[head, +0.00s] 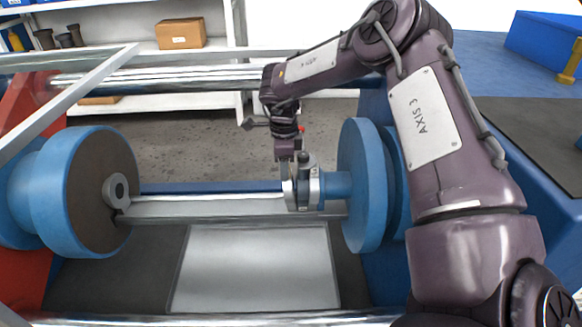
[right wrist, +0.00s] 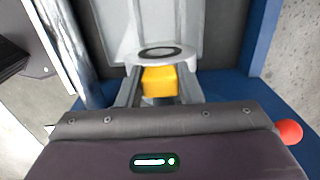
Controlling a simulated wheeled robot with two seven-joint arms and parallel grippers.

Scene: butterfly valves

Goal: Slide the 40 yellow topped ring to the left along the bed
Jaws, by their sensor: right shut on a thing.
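My right gripper (head: 288,178) reaches down from above to a grey and white ring piece (head: 303,195) at the right end of the bed (head: 215,206). The piece sits next to the right blue wheel's hub, and a dark upright post shows at its top. In the right wrist view the gripper's fingers (right wrist: 160,88) are shut on a yellow block (right wrist: 159,80), with a pale round flange with a dark ring (right wrist: 158,53) just beyond it. The yellow top is hidden in the head view, and I cannot read a number. My left gripper is not in view.
A large blue wheel with a brown face (head: 98,192) stands at the bed's left end, and a blue disc (head: 362,186) at its right end. The bed between shows clear. A diagonal grey bar (head: 75,92) crosses the upper left. A cardboard box (head: 180,33) sits on the shelf behind.

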